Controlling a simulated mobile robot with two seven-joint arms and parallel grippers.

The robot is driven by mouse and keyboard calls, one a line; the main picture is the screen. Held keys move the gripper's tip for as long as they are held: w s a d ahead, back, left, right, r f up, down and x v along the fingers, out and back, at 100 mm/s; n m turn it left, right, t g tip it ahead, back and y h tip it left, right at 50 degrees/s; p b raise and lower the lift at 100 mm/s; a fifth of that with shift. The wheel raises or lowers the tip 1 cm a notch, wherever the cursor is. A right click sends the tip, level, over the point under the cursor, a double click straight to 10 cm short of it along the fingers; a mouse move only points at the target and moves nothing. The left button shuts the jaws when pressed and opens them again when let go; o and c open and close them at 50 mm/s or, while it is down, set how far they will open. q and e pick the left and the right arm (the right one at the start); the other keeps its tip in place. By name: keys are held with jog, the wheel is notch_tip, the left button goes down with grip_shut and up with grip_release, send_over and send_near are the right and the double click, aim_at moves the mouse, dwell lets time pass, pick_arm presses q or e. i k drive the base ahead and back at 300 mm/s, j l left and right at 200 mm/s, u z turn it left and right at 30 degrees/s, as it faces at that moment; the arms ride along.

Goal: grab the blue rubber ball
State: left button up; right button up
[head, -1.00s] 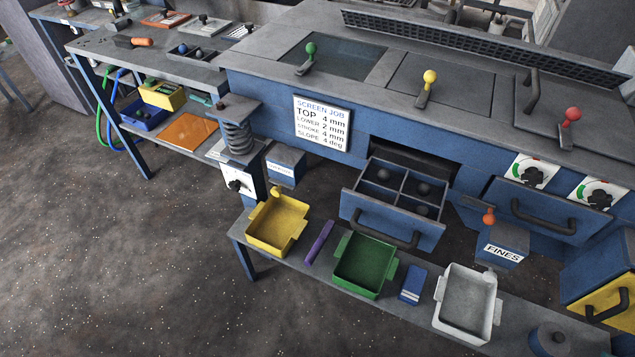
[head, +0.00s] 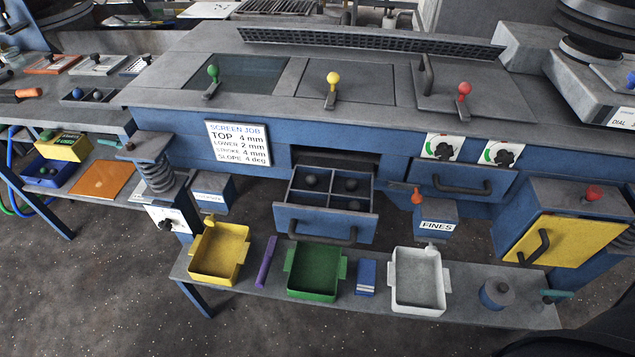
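Neither gripper shows in the head view.
A low bench in front carries a yellow bin (head: 232,274), a purple bar (head: 266,262), a green bin (head: 313,291), a blue block (head: 366,277) and a white bin (head: 418,308). A yellow-fronted cabinet (head: 577,237) stands right. The floor (head: 110,290) at front left is clear.

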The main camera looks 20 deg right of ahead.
aim_at(77, 93)
jog(key=i+j+z, duration=0.2)
jog(key=z, duration=0.2)
jog(key=i+j+z, duration=0.1)
jog(key=j+z, duration=0.35)
jog(key=i+j+z, duration=0.1)
jog(key=j+z, duration=0.3)
